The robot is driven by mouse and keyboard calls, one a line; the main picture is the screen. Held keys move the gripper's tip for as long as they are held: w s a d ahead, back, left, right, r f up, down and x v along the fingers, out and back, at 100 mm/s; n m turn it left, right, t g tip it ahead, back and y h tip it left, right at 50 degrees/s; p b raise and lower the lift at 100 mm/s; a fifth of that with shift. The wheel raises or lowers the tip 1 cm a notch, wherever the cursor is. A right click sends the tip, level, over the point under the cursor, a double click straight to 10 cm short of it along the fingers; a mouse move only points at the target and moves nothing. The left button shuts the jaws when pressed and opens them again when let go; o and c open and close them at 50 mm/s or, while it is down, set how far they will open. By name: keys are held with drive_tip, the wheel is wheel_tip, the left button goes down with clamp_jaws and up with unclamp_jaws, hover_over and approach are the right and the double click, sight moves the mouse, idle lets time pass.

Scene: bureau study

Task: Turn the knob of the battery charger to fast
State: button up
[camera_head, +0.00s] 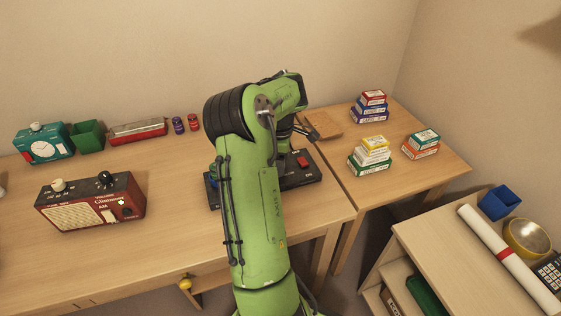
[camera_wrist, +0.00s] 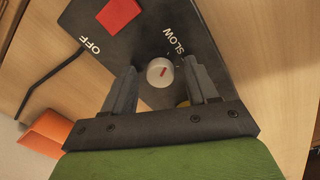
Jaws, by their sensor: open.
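The battery charger (camera_head: 302,179) is a dark flat box on the desk, partly hidden behind my arm in the head view. In the wrist view, its dark top (camera_wrist: 125,58) carries a red switch (camera_wrist: 118,14) and the labels OFF and SLOW. No FAST label is visible. My arm hides the knob in the head view.
A red radio (camera_head: 92,203) stands on the desk at left. A green clock (camera_head: 43,144), green bin (camera_head: 88,136) and red case (camera_head: 138,130) line the back. Small boxes (camera_head: 370,160) are stacked on the right table. A low shelf (camera_head: 450,255) stands at lower right.

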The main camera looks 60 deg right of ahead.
drive_tip(key=shift+c, duration=0.3)
drive_tip(key=c, duration=1)
drive_tip(key=shift+r, duration=0.1)
drive_tip(key=shift+a+m+p, duration=0.1)
drive_tip(key=shift+m+p, duration=0.9)
drive_tip(key=shift+m, duration=0.1)
drive_tip(key=m+p, duration=0.2)
drive_tip(key=m, duration=0.1)
drive_tip(key=shift+m, duration=0.3)
drive_tip(key=m+p, duration=0.3)
drive_tip(key=m, duration=0.3)
drive_tip(key=shift+w, duration=0.1)
